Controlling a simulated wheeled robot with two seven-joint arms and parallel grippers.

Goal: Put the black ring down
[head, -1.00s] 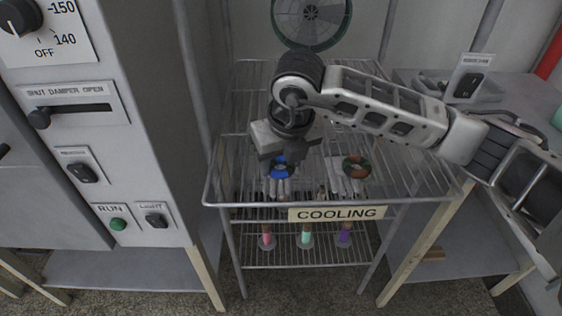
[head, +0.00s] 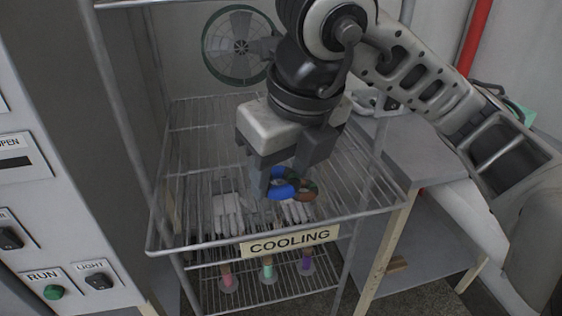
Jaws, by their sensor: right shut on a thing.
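My right gripper (head: 288,172) hangs down over the wire rack, shut on a ring (head: 278,188). The ring looks bright blue with darker parts, not plainly black. It is held upright above the rack's top shelf. A brown and green ring (head: 308,190) shows just right of it, partly covered by the held ring and the gripper. It appears to lie by the right-hand white glove-like item (head: 297,212). I see no plainly black ring elsewhere. My left gripper is out of view.
The rack's top wire shelf (head: 180,225) has a raised front rail and a COOLING sign (head: 289,242). Another white glove-like item (head: 228,215) lies left. Several coloured items stand on the lower shelf. A fan (head: 238,45) is behind, a control cabinet (head: 60,200) left, a grey table (head: 425,150) right.

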